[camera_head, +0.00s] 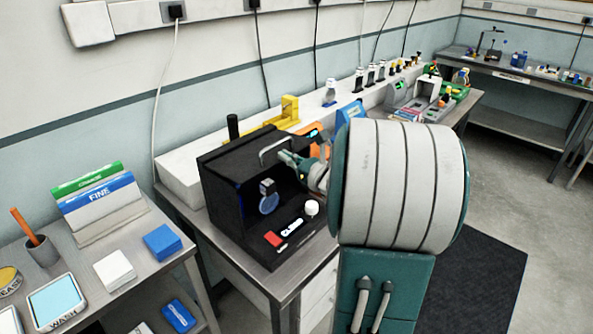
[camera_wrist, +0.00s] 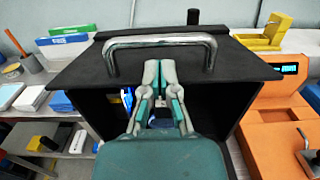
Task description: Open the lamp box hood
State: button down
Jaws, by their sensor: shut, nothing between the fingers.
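The black lamp box (camera_head: 222,170) stands on the metal bench in the head view. The hood (camera_wrist: 80,72) is a black panel across the top in the wrist view, with a silver bar handle (camera_wrist: 130,43); the handle also shows in the head view (camera_head: 272,147). My gripper (camera_wrist: 159,64) is shut and empty, its fingertips just below the handle bar in the wrist view, between the handle's two legs. I cannot tell whether they touch the hood. In the head view my gripper (camera_head: 286,158) is partly hidden by my arm.
An orange device (camera_wrist: 275,105) stands close at the right, and a yellow stand (camera_wrist: 268,32) is behind. Blue and green boxes (camera_head: 97,197) stand on the left table.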

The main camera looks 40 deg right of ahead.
aim_at(284, 139)
jog(key=shift+w+d+r+g, duration=0.15)
jog(key=shift+w+r, duration=0.1)
jog(key=shift+r, duration=0.15)
jog(key=shift+w+d+r+g, duration=0.1)
jog(key=shift+w+r+g, duration=0.1)
jog(key=shift+r, duration=0.15)
dwell(0.7)
jog(key=shift+d+r, duration=0.1)
jog(key=shift+r, duration=0.1)
jog(key=shift+w+r+g, duration=0.35)
jog(key=shift+r+g, duration=0.3)
jog(key=shift+r, duration=0.2)
jog(key=w+a+r+g, duration=0.1)
jog(key=w+r+g, duration=0.5)
jog(key=w, duration=0.7)
jog(key=shift+w+r, duration=0.35)
jog(key=shift+r, duration=1)
